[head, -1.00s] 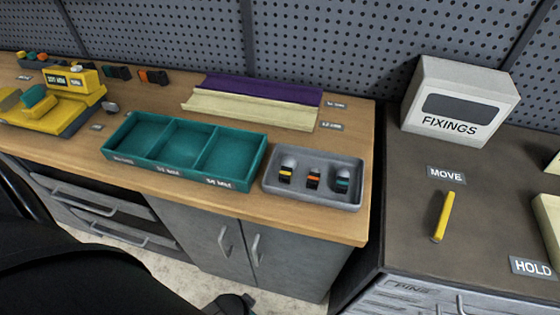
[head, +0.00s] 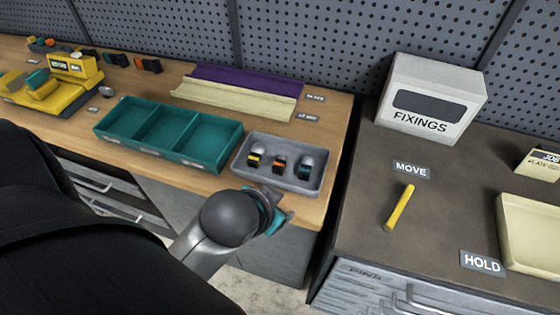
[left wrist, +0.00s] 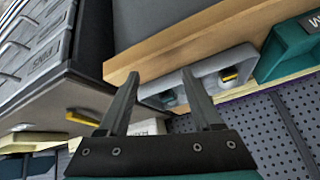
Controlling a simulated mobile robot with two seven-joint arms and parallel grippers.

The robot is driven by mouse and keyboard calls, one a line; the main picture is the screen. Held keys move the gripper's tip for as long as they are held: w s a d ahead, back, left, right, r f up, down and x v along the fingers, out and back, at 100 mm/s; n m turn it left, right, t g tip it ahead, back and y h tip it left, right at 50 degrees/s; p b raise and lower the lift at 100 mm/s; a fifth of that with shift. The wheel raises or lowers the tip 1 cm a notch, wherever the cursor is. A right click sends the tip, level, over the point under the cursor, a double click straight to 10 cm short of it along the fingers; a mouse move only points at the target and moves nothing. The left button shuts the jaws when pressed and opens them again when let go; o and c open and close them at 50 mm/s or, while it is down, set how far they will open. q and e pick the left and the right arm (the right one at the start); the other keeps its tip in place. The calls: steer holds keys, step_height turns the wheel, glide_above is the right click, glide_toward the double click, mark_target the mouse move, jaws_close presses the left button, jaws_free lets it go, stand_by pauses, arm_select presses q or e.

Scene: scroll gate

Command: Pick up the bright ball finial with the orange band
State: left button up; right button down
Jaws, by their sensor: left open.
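The ball finial with the orange band (head: 278,164) stands in the middle of a grey tray (head: 240,176) in the head view, between a yellow-banded finial (head: 254,160) and a teal-banded one (head: 304,171). Its ball top looks bright grey. My left gripper (head: 278,212) is in front of the tray's near edge, apart from the finials. In the left wrist view its two fingers (left wrist: 160,74) are spread with nothing held. The grey tray (left wrist: 240,57) shows behind them with a yellow-banded piece (left wrist: 229,74); the orange band is not visible there. My right gripper is not in view.
A teal three-part tray (head: 120,136) stands left of the grey tray. Purple and cream mouldings (head: 235,98) lie behind. Right of a gap, the dark counter holds a FIXINGS box (head: 430,100), a yellow rod (head: 399,207) and a cream tray (head: 530,262).

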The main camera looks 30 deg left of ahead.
arm_select(q)
steer(key=w+r+t, duration=0.6)
steer(key=w+r, duration=0.3)
steer(key=w, duration=0.1)
steer(key=w+d+r+m+t+h, duration=0.2)
steer(key=r+m+t, duration=0.15)
steer(key=r, duration=0.45)
steer(key=w+d+r+m+t+h, duration=0.1)
steer(key=w+d+r+m+t, duration=0.2)
steer(key=r, duration=0.4)
steer(key=s+d+r+m+g+h, duration=0.1)
steer(key=s+d+r+m+h, duration=0.3)
steer(key=d+r+m+h, duration=0.65)
steer(key=s+d+f+m+g+h, duration=0.45)
steer(key=m+g+h, duration=0.35)
steer(key=m+g, duration=0.55)
steer(key=m+g+y, duration=0.1)
steer(key=g+y, duration=0.2)
steer(key=y, duration=1.8)
glide_toward(281, 161)
steer(key=f, duration=0.3)
steer(key=w+f+b, duration=0.1)
steer(key=f, duration=0.5)
steer(key=shift+w+a, duration=0.15)
steer(key=shift+w, duration=0.1)
